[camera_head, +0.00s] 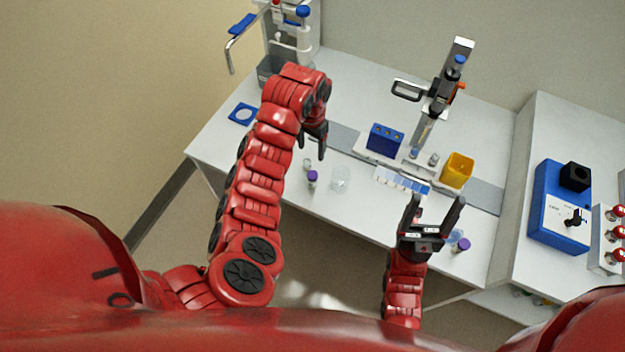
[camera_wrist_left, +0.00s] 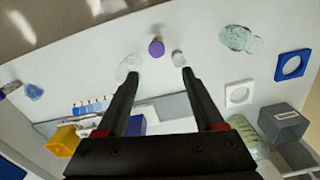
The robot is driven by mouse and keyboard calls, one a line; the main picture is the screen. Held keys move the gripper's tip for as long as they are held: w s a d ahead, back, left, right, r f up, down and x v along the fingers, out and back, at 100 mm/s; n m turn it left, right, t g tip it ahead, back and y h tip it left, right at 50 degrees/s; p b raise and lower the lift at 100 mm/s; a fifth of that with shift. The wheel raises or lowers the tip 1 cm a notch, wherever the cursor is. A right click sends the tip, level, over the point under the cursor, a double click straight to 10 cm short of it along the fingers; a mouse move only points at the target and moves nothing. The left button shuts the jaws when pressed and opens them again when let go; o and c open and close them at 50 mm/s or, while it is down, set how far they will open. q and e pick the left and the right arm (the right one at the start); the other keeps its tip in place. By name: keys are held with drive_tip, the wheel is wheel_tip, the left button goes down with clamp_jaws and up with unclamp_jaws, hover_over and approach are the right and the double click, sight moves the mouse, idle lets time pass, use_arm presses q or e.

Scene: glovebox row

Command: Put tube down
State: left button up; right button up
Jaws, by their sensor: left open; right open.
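A purple-capped tube (camera_head: 312,178) stands on the white bench near its front edge, just below my left gripper (camera_head: 315,140) in the head view. In the left wrist view this purple cap (camera_wrist_left: 156,47) is beyond the fingertips, roughly between their lines. My left gripper (camera_wrist_left: 160,73) is open with nothing between its fingers. A second purple-capped tube (camera_head: 461,245) is at the right, beside my right gripper (camera_head: 436,212), and shows at the far left of the left wrist view (camera_wrist_left: 9,89). My right gripper is open and appears empty.
A small clear vial (camera_head: 307,163) and a clear beaker (camera_head: 340,180) flank the left tube. A blue rack (camera_head: 385,139), a stand (camera_head: 440,95) and a yellow container (camera_head: 457,170) are behind. A blue device (camera_head: 560,207) is at right. The bench's left part is fairly clear.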

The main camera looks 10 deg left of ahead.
use_arm(q)
drive_tip(key=b, duration=0.4)
hover_over(312, 175)
drive_tip(key=w, duration=0.1)
wheel_tip(312, 175, down, 8)
drive_tip(key=shift+a, duration=0.15)
drive_tip(key=shift+f, duration=0.85)
drive_tip(key=shift+s+f+p, duration=0.15)
drive_tip(key=shift+f+p, duration=0.05)
drive_tip(key=shift+p, duration=0.3)
drive_tip(key=f, duration=0.1)
drive_tip(key=f+p, duration=0.2)
drive_tip(key=f, duration=0.1)
drive_tip(key=shift+s+d, duration=0.2)
drive_tip(key=shift+s, duration=0.1)
drive_tip(key=shift+w+f, duration=0.1)
drive_tip(key=shift+f, duration=0.3)
clamp_jaws()
